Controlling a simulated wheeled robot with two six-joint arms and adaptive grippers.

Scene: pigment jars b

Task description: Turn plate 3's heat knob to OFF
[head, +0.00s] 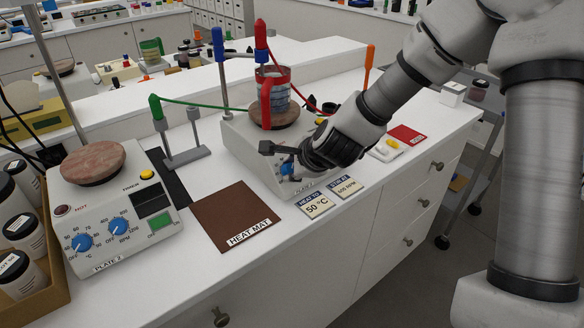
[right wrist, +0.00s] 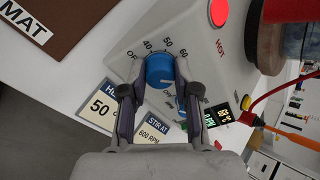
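The hotplate (head: 237,140) my right arm reaches is a pale box with a round top and a red-framed vessel on it; its front label is partly covered, so its number is unreadable. Its blue heat knob (right wrist: 160,70) has a printed scale with 40, 50, 60 and a partly hidden OFF. My right gripper (right wrist: 161,72) has one finger on each side of this knob, apparently touching both sides; it also shows in the head view (head: 284,166). The knob's pointer is not clear. A second blue knob (right wrist: 181,103) is partly hidden behind a finger. My left gripper is out of view.
Plate 2 (head: 112,225) stands at left with its own blue knobs. A brown heat mat (head: 232,215) lies between the plates. A 50 °C card (head: 315,205) and a stir card (head: 346,187) lie in front. A red lamp (right wrist: 219,12) shows near "HOT". Cables run behind.

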